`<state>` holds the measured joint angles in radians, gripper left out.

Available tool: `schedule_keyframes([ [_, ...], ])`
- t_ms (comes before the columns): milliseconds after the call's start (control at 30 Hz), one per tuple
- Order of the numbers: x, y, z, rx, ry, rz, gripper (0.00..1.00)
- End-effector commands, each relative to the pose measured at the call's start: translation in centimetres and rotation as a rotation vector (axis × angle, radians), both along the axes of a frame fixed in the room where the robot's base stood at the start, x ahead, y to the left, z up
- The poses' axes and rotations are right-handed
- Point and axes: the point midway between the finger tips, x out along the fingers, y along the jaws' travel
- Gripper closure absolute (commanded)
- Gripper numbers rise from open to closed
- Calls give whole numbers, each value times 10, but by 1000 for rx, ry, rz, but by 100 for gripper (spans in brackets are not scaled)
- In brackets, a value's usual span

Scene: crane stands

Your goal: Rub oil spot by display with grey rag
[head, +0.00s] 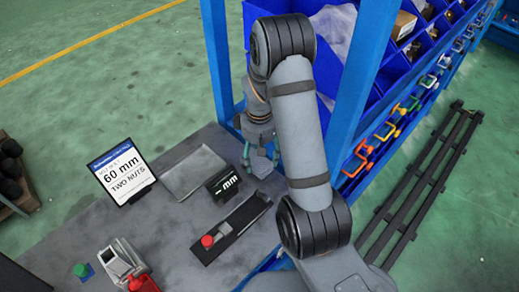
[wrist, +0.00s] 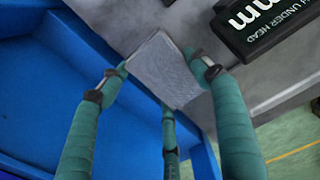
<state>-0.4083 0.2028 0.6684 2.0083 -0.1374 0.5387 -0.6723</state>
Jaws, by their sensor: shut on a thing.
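My gripper (head: 262,152) is low over the table's back right corner, beside the blue upright. In the wrist view its green-wrapped fingers (wrist: 158,80) are closed around a light grey rag (wrist: 170,68), which is at the grey tabletop by the blue edge. The rag also shows partly in the head view (head: 261,168) under the fingers. A small black display (head: 222,183) with white "mm" lettering stands just left of the gripper; in the wrist view the display (wrist: 262,22) is at upper right, apart from the fingers. I cannot make out the oil spot; the rag or fingers may cover it.
A sign (head: 122,172) reading "60 mm two nuts" stands left on the table. A flat grey plate (head: 193,173) lies behind the display. A black tray (head: 232,227) with a red knob is in front. Blue racks (head: 352,80) with bins rise at right.

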Motion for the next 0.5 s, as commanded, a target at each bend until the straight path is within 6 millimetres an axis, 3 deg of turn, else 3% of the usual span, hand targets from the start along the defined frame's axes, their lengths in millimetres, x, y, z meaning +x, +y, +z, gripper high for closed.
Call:
schedule_keyframes([
  [200, 0, 0, -25, 0, 1, 0, 61],
  [500, 22, 15, -24, 0, -1, -6, 61],
])
